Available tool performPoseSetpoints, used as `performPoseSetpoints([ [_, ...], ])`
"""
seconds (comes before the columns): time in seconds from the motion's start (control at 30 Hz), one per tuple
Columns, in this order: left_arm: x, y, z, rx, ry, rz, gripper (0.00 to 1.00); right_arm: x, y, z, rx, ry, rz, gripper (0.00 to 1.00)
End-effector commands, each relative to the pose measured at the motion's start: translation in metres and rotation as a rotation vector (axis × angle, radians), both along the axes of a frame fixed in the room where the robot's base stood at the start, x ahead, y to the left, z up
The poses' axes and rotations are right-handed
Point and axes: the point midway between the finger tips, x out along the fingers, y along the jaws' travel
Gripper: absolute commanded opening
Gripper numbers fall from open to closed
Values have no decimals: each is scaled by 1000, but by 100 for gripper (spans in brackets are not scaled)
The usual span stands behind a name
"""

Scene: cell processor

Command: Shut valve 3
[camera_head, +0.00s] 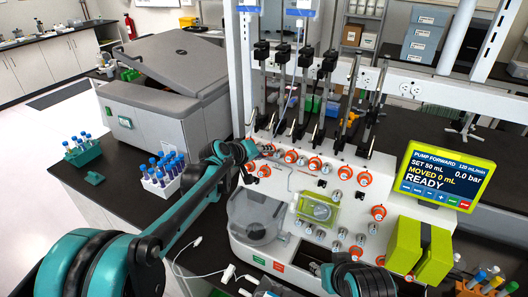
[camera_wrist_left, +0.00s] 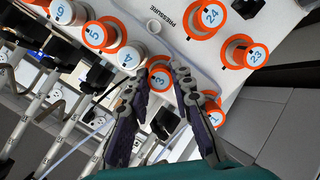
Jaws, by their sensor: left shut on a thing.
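Valve 3 (camera_wrist_left: 160,80) is a round knob with a white face and an orange ring, on the white panel, in the left wrist view. My left gripper (camera_wrist_left: 170,74) has one finger on each side of this knob and is shut on it. The fingers hide part of its ring. In the head view my left gripper (camera_head: 248,153) reaches in from the left to the upper left part of the valve panel, and I cannot tell valve 3 apart there. My right gripper's fingers do not show.
A display (camera_head: 442,178) reads READY. A rack of blue-capped tubes (camera_head: 160,180) stands on the bench left of the panel, under my left arm's reach.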

Motion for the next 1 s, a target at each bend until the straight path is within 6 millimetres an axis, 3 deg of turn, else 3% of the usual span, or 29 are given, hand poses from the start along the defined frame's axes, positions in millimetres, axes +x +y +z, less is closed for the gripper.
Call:
performPoseSetpoints([
  [0.53, -1, 0, -1, 20, -10, -11, 0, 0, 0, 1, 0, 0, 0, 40],
  [0.57, -1, 0, -1, 20, -10, -11, 28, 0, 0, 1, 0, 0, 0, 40],
  [0.63, -1, 0, -1, 20, -10, -11, 44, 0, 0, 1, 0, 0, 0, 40],
  [1.0, -3, 3, 2, 19, -11, -9, 44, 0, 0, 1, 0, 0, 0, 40],
])
